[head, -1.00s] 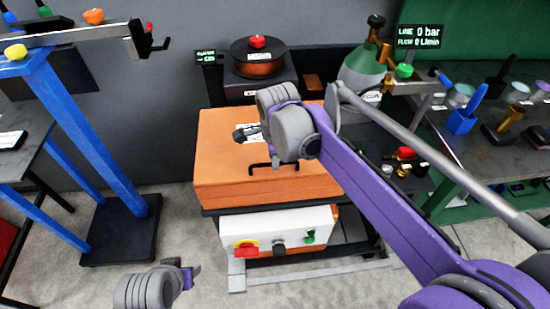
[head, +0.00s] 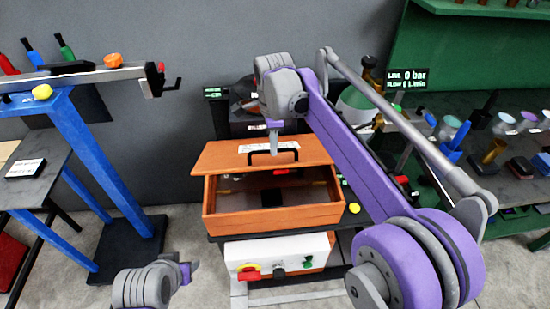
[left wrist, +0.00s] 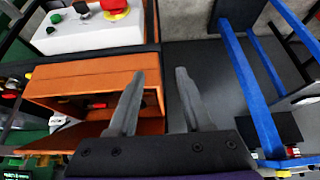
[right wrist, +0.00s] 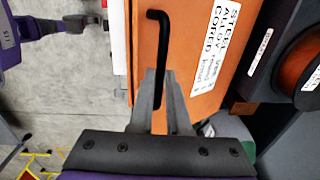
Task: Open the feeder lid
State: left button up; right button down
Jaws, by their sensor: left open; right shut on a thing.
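The orange feeder box (head: 271,220) stands open in the head view, its dark interior visible. Its lid (head: 221,157) is raised and tilted back, with a white label and a black handle (head: 273,156) on it. My right gripper (head: 274,139) is at the handle. In the right wrist view its fingers (right wrist: 160,80) are shut on the black handle (right wrist: 160,45) beside the lid's labelled face (right wrist: 192,55). My left gripper (head: 187,272) is open and empty, in front and to the left of the box. The left wrist view shows its spread fingers (left wrist: 161,90) and the open box (left wrist: 90,80).
A white control panel (head: 282,252) with a red and yellow knob sits below the box. A copper-coloured spool (right wrist: 303,68) and a gas cylinder (head: 358,98) stand behind. A blue stand (head: 100,180) is at left, a cluttered bench (head: 500,150) at right. Floor lies between stand and box.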

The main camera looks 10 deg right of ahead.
jog(key=shift+w+r+p, duration=0.35)
jog(key=shift+w+r, duration=0.65)
jog(key=shift+w, duration=0.2)
pick_arm(q)
jog(key=shift+w+r, duration=0.4)
jog(key=shift+r, duration=0.2)
jog(key=shift+w+r, duration=0.35)
jog(key=shift+r, duration=0.2)
pick_arm(e)
jog(key=shift+w+r, duration=0.3)
jog(key=shift+w, duration=0.25)
